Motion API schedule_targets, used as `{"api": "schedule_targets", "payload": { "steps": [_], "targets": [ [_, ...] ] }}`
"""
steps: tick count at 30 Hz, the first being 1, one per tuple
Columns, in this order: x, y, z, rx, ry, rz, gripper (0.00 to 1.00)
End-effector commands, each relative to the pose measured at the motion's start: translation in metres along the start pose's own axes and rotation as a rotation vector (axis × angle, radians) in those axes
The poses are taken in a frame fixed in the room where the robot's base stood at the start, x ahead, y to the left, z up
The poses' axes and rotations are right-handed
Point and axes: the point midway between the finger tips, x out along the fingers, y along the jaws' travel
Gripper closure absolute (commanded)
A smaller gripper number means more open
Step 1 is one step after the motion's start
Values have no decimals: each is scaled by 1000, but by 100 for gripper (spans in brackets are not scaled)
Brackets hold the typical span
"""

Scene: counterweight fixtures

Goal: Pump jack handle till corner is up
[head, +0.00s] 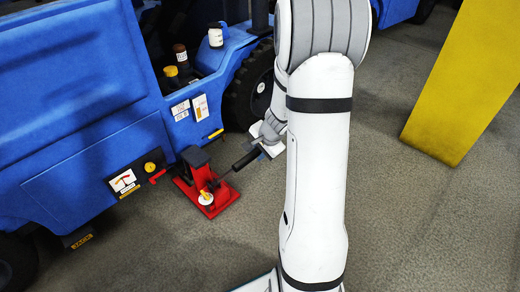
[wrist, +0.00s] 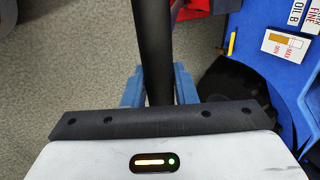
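A red jack (head: 207,190) stands on the floor against the lower side of the blue machine (head: 85,110). Its black handle (head: 248,158) slants up to the right from the jack toward my gripper (head: 268,142). In the wrist view the handle (wrist: 155,45) runs between the two blue fingers of my gripper (wrist: 159,88), which press against its sides. Part of the red jack (wrist: 190,12) shows at the top of that view. The black wheel (head: 250,88) is just behind my gripper; whether it touches the floor is hidden.
A gauge panel (head: 124,181) with a yellow knob (head: 150,167) is on the machine, left of the jack. A yellow "JACK" tag (head: 82,241) is lower left. A yellow slanted post (head: 455,90) stands at right. Grey floor (head: 420,220) is clear between it and my arm.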

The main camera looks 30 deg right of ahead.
Motion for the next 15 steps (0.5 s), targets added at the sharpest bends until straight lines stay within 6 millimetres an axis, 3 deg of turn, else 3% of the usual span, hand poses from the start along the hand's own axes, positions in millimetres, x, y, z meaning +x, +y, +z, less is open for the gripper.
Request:
{"api": "schedule_targets", "payload": {
  "steps": [6,15],
  "targets": [
    [-1,-3,0,-2,0,-5,100],
    [2,-2,0,-3,0,-11,100]
  ]
}}
